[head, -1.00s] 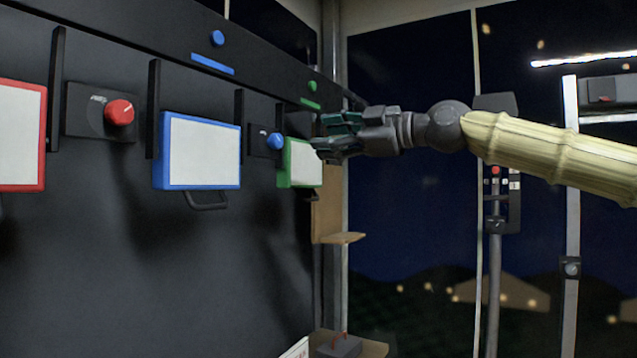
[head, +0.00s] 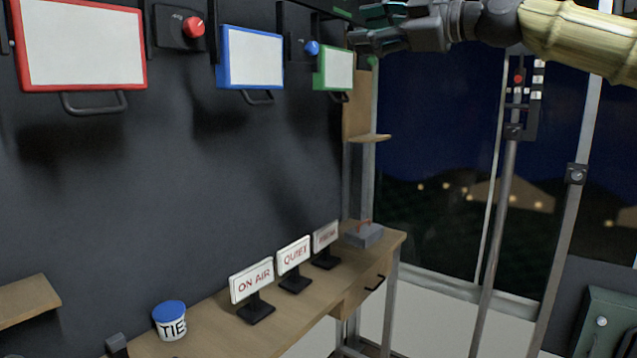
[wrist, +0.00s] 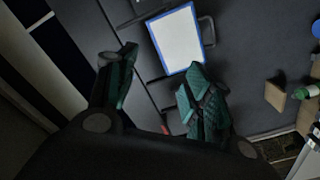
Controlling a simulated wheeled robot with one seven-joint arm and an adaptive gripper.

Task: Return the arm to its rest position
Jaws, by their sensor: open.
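My gripper (head: 368,27) is at the top of the head view, at the end of my arm, in front of and just right of the green-framed panel (head: 338,70). Part of it is cut off by the top edge. In the wrist view its two teal-padded fingers (wrist: 155,95) stand wide apart with nothing between them. The gripper is open and empty. A blue-framed panel (wrist: 178,40) lies beyond the fingers in the wrist view.
On the dark wall hang a red-framed panel (head: 82,42), a blue-framed panel (head: 252,57), a red knob (head: 194,27) and a blue knob (head: 312,48). Below, a wooden desk (head: 215,330) holds several signs, a blue-lidded tub (head: 170,320) and a grey box (head: 364,236). Metal poles (head: 500,200) stand right.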

